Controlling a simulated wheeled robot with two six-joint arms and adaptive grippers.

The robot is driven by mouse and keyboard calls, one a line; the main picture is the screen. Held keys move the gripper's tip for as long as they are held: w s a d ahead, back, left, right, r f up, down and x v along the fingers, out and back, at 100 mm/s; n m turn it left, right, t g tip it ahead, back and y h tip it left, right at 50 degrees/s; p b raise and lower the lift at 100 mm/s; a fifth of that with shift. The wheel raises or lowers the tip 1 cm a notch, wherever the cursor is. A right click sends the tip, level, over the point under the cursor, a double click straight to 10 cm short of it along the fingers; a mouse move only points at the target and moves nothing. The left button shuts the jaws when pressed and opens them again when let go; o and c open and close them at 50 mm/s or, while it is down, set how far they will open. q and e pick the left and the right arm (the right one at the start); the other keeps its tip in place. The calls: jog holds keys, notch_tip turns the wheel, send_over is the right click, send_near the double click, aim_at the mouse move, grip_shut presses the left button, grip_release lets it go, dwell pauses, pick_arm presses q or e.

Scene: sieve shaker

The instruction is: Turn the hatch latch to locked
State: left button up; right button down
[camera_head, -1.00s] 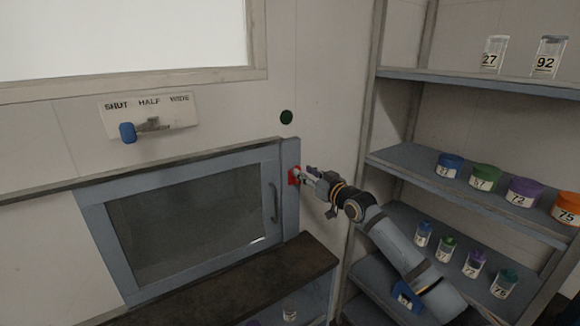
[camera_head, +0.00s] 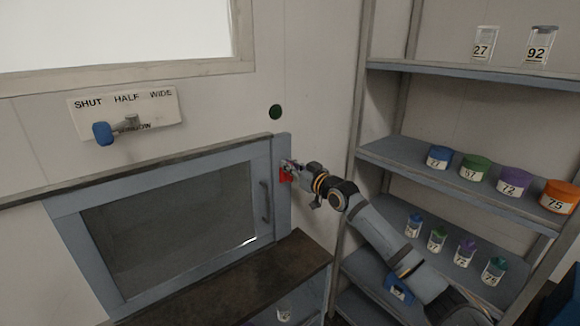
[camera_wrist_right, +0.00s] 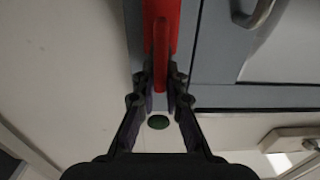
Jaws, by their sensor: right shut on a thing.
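The hatch (camera_head: 170,232) is a blue-grey framed window with a dark pane, and it looks closed. Its red latch (camera_head: 286,175) sits on the right side of the frame; in the right wrist view the latch (camera_wrist_right: 161,45) shows as a red plate with a narrow red handle. My right gripper (camera_head: 290,166) is at the latch, and in the right wrist view its fingers (camera_wrist_right: 160,82) are shut on the handle's end. The fingers partly hide the latch in the head view. My left gripper is not in view.
A lever panel (camera_head: 150,107) marked SHUT, HALF, WIDE with a blue knob (camera_head: 103,133) is above the hatch. A green disc (camera_head: 275,112) is on the wall. Shelves (camera_head: 470,70) with lidded jars stand at right. A dark ledge (camera_head: 215,283) lies below the hatch.

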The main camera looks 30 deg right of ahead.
jog(key=shift+d+m+p, duration=0.2)
jog(key=shift+m+p, duration=0.2)
jog(key=shift+m, duration=0.6)
jog(key=shift+w+d+f+m+p, duration=0.1)
jog(key=shift+d+f+m+p, duration=0.45)
jog(key=shift+m, duration=2.1)
jog(key=shift+s+d+f+m+p, duration=0.15)
jog(key=shift+f+m+p, duration=0.4)
jog(key=shift+m, duration=2.05)
jog(key=shift+w+d+f+m+p, duration=0.25)
jog(key=shift+m+p, duration=0.55)
jog(key=shift+m, duration=1.85)
jog(key=shift+s+d, duration=0.1)
jog(key=c, duration=1.4)
grip_release()
